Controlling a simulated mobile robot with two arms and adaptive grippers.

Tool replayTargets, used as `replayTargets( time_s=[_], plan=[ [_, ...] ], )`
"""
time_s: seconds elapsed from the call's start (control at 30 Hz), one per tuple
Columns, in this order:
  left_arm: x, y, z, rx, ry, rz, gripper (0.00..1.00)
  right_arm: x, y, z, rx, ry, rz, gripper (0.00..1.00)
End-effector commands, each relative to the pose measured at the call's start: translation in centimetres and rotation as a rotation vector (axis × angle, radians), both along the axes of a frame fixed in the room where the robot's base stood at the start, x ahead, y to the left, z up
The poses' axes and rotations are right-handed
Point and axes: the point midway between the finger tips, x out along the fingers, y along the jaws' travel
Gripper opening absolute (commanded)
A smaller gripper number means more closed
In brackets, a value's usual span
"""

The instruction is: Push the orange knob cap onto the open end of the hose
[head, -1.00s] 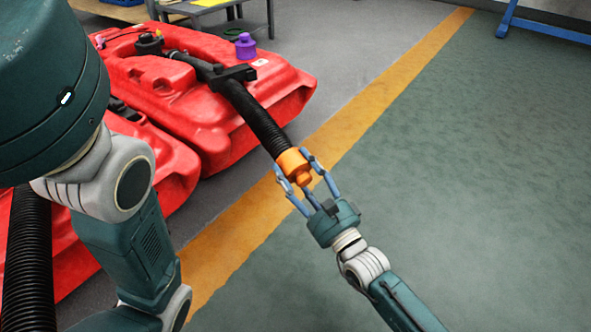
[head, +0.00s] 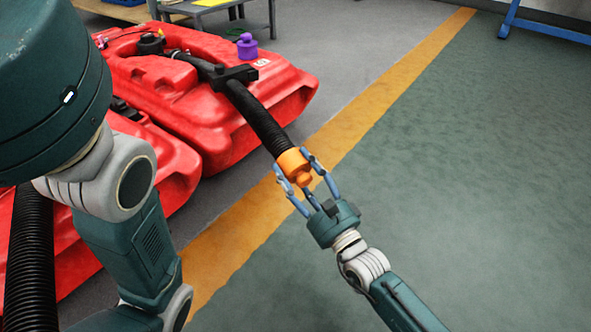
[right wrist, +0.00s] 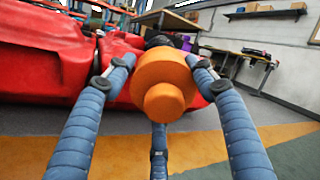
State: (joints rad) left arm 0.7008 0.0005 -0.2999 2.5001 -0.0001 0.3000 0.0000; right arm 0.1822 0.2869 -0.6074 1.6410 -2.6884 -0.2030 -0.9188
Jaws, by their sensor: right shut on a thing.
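The orange knob cap (head: 293,163) is between the fingers of my right gripper (head: 305,170), which is shut on it. In the right wrist view the cap (right wrist: 162,82) faces the camera, with blue fingers (right wrist: 160,75) at its sides and one below. The black ribbed hose (head: 262,122) runs from the red tank (head: 220,125) down to the cap. Its end meets the cap or is hidden by it; how deep it sits inside cannot be told. My left arm is at the left of the head view, its gripper out of frame.
A second red tank (head: 150,165) and another black hose (head: 31,250) are at the left. A purple cap (head: 246,47) stands on the far tank. A grey table (head: 222,12) is behind. The green floor (head: 470,180) at the right is clear beyond the yellow stripe (head: 225,248).

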Motion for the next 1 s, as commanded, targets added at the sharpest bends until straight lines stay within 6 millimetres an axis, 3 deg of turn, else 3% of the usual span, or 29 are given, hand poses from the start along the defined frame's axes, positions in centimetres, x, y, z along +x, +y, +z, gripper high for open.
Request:
replayTargets(
  time_s=[0.97, 1.0],
  plan=[
    [0.0, 0.0, -0.1, 0.000, 0.001, 0.000, 0.44, 2.4, 1.6, 0.9, 0.002, -0.002, 0.000, 0.28],
    [0.0, 0.0, -0.1, 0.000, 0.001, 0.000, 0.44, 2.4, 1.5, 0.8, 0.002, -0.001, 0.000, 0.63]
  ],
)
